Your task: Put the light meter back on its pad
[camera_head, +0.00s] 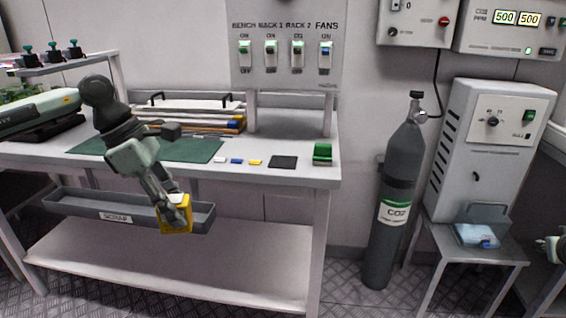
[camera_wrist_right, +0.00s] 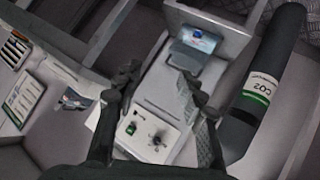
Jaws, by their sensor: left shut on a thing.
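The yellow light meter (camera_head: 173,226) is in my left gripper (camera_head: 174,208), in the head view. The gripper is shut on it, and its fingers hide part of it. It hangs in front of the bench, at the right end of the scrap trough. A small dark square pad (camera_head: 284,162) lies bare on the bench top, to the right of and above the gripper. My right gripper (camera_wrist_right: 160,74) shows in its wrist view with its fingers apart and nothing between them.
The bench (camera_head: 325,172) also bears a green mat (camera_head: 200,150), small coloured pieces and a green block (camera_head: 322,153) beside the pad. The scrap trough (camera_head: 75,204) hangs at its front. A grey CO2 cylinder (camera_head: 402,165) and a white cabinet (camera_head: 480,150) stand to the right.

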